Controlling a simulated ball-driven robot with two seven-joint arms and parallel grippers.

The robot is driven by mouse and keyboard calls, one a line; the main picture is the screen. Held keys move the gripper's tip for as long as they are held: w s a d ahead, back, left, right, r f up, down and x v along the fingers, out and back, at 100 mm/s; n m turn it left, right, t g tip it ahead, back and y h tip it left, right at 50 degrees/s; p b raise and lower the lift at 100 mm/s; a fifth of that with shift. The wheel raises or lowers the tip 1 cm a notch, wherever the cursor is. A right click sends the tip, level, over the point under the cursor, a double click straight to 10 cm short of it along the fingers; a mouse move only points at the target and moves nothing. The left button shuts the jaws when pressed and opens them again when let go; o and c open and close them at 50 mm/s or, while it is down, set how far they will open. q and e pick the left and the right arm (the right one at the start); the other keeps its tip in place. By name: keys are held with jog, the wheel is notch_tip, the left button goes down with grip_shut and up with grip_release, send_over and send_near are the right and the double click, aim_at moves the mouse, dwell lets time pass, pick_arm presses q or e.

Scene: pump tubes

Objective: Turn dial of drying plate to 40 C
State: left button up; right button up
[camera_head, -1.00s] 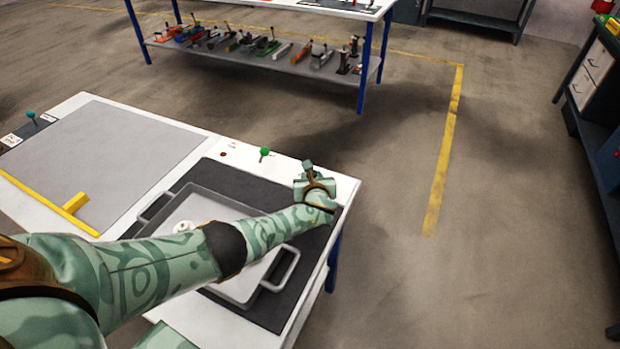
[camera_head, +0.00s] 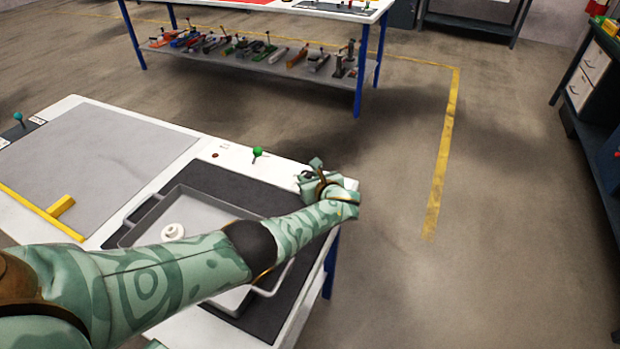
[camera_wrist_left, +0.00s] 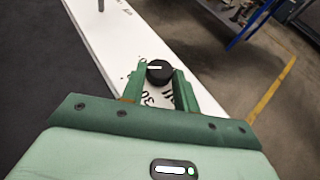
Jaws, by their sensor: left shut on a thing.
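The drying plate (camera_head: 215,172) is the dark panel on the white bench in the head view. Its dial (camera_wrist_left: 159,74) is a round black knob with a white pointer line, set on the white bench edge in the left wrist view. Printed figures, one like 30, show beside it; the others are partly covered. My left gripper (camera_wrist_left: 160,80) has its green fingers on both sides of the dial and is shut on it. In the head view, my left gripper (camera_head: 311,178) is at the bench's right corner, where the dial is hidden. My right gripper is not in view.
A grey tray (camera_head: 143,207) with a white round piece (camera_head: 173,232) in it rests on the dark panel. A green-topped lever (camera_head: 258,152) stands on the bench's back edge. Floor right of the bench is clear.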

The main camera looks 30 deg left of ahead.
pick_arm(q)
jog(key=o, duration=1)
jog(key=shift+c, duration=0.2)
jog(key=shift+r, duration=0.1)
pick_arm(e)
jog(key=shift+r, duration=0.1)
